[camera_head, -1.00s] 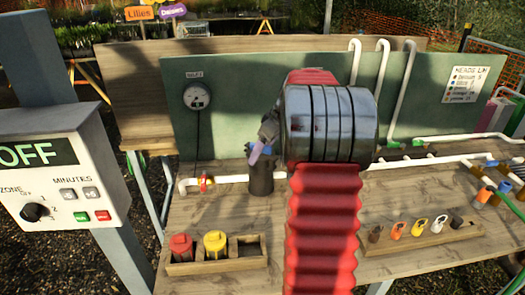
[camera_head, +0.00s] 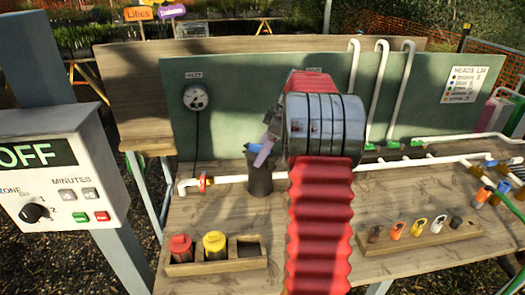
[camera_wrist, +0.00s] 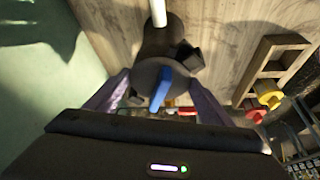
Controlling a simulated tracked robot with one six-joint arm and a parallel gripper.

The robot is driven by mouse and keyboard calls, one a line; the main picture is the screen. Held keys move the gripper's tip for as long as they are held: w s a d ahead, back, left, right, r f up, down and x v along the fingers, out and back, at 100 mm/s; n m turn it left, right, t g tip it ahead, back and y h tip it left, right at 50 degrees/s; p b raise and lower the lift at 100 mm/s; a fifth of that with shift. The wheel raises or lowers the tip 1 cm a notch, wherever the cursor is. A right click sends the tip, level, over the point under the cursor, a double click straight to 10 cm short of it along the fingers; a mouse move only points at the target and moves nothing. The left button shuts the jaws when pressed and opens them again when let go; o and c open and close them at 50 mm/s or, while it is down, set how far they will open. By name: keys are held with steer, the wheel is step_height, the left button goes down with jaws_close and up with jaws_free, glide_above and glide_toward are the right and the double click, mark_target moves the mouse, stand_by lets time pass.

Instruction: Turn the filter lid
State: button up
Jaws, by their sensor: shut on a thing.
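The filter is a dark upright canister (camera_head: 260,180) on the pipe line over the bench, left of my red arm. Its dark round lid (camera_wrist: 150,75) with a blue bar (camera_wrist: 162,88) across it shows in the wrist view. In the head view my gripper (camera_head: 267,150) is at the canister's top, partly hidden by my wrist. The exact finger contact is hard to see.
A gauge (camera_head: 195,97) hangs on the green back panel. A wooden tray (camera_head: 220,262) with a red and a yellow cup stands at the front left. A rack of coloured pieces (camera_head: 425,240) lies at the right. White pipes (camera_head: 228,180) run across the bench.

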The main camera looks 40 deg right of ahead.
stand_by(0.3)
steer(key=n+g, duration=0.1)
steer(key=n, duration=0.2)
steer(key=shift+w+y, duration=0.15)
steer(key=shift+y, duration=0.25)
steer(key=o, duration=1.2)
steer(key=shift+c, duration=0.2)
steer(key=shift+d, duration=0.1)
steer(key=v, duration=1.3)
steer(key=shift+r, duration=0.35)
